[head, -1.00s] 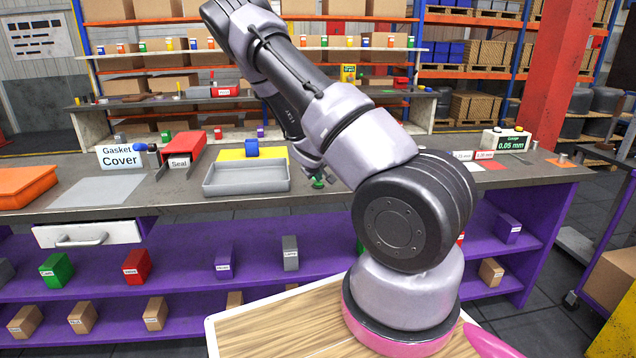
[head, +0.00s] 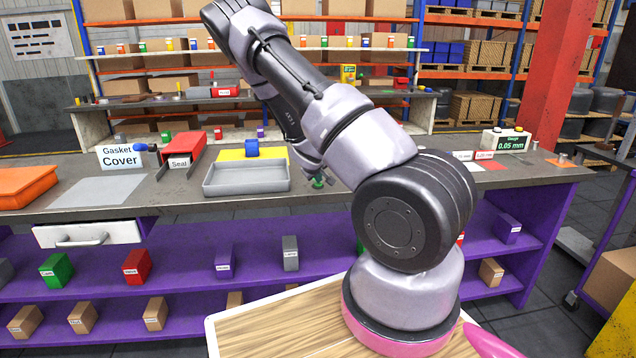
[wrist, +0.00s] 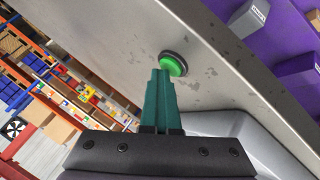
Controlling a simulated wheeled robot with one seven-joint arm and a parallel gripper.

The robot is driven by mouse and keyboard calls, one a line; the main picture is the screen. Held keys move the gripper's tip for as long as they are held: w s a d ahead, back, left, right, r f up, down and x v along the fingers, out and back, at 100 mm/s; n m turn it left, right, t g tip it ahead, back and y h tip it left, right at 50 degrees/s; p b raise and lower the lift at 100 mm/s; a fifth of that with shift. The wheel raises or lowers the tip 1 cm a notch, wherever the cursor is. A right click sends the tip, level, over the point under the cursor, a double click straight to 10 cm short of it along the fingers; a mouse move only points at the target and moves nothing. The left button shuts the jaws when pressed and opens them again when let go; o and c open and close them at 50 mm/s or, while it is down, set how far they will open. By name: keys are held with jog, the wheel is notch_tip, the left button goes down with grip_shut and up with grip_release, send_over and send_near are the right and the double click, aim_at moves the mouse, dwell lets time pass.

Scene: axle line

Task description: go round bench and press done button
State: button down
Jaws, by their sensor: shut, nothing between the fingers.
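A round green button (wrist: 173,65) with a dark collar is set on the grey bench top (wrist: 130,30). In the wrist view my gripper (wrist: 160,75) has its two teal fingers shut together and empty. Their tips appear just short of the button, and I cannot tell whether they touch it. In the head view the green button (head: 318,182) is small, beside the grey tray on the bench (head: 340,200). My arm hides most of the gripper and part of the bench there.
A grey tray (head: 247,187) stands left of the button. A red Seal bin (head: 187,152), a Gasket Cover sign (head: 122,157) and an orange tray (head: 25,187) lie further left. A gauge box (head: 505,140) stands right. Purple shelves (head: 180,265) run below the bench.

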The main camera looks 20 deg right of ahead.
aim_at(318, 185)
jog(key=shift+s+f, duration=0.1)
jog(key=shift+f, duration=0.2)
jog(key=shift+s+r, duration=0.1)
jog(key=shift+r, duration=3.3)
jog(key=shift+r, duration=0.15)
jog(key=s+a+r+m+y, duration=0.2)
jog(key=s+a+r, duration=0.1)
jog(key=s+r, duration=0.3)
jog(key=s+a+r+m+g+y, duration=0.1)
jog(key=s+a+r+m, duration=0.15)
jog(key=r, duration=0.55)
jog(key=s+a+r+m+y, duration=0.1)
jog(key=s+a+r+y, duration=0.1)
jog(key=s+a+r, duration=0.55)
jog(key=s+r, duration=0.2)
jog(key=s, duration=0.3)
jog(key=s+a+r+y, duration=0.1)
jog(key=s+a+r, duration=0.1)
jog(key=s+r, duration=0.2)
jog(key=s+a+r+y, duration=0.1)
jog(key=s+a+r, duration=0.2)
jog(key=s, duration=0.7)
jog(key=shift+s+r+m+t, duration=0.2)
jog(key=shift+r+m+t, duration=0.15)
jog(key=shift+r, duration=0.45)
